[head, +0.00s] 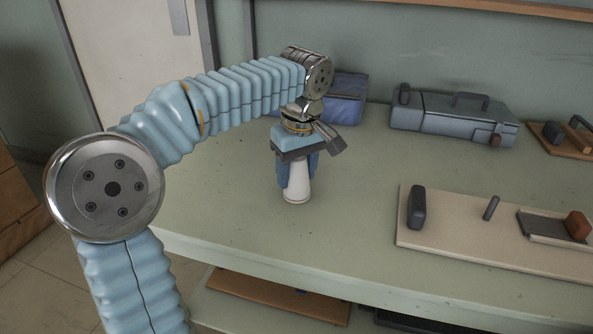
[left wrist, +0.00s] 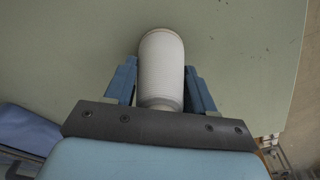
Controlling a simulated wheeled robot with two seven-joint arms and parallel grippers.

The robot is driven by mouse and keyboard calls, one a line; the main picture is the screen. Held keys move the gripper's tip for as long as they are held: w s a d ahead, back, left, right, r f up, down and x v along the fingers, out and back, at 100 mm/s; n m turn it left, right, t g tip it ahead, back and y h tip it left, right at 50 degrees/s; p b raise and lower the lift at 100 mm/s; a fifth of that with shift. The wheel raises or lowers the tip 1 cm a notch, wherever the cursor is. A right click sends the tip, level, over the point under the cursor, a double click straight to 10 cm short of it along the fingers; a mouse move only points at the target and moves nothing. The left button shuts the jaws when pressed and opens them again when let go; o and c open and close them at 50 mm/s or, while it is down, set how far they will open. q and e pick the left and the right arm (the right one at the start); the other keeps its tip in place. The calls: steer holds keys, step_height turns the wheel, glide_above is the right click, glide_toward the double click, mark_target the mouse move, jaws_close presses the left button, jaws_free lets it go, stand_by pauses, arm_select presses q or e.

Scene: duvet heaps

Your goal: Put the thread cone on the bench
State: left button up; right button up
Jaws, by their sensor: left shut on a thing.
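The thread cone (head: 298,187) is white and upright, at the bench's green top. It also shows in the left wrist view (left wrist: 161,72), between the two blue fingers. My left gripper (head: 296,172) is shut on the cone from above and hides its upper part; it also shows in the left wrist view (left wrist: 161,88). The cone's lower end is at or just above the bench (head: 230,205); I cannot tell whether it touches. My right gripper is not in view.
A blue folded bag (head: 347,97) lies behind the gripper. A grey case (head: 447,116) stands at the back right. A pale board with dark fittings (head: 440,240) lies at the right, and a smaller wooden board (head: 560,142) behind it. The bench around the cone is clear.

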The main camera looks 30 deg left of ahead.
arm_select(q)
steer(key=shift+f, duration=0.1)
steer(key=o, duration=0.7)
steer(key=shift+f, duration=0.1)
steer(key=o, duration=0.4)
steer(key=shift+o, duration=0.2)
steer(key=shift+r, duration=0.35)
steer(key=r+p, duration=0.1)
steer(key=r, duration=0.6)
steer(key=d+r+p, duration=0.1)
steer(key=r, duration=0.3)
steer(key=shift+s+d+r+p, duration=0.1)
steer(key=shift+s+r+p, duration=0.2)
steer(key=shift+s+r, duration=0.05)
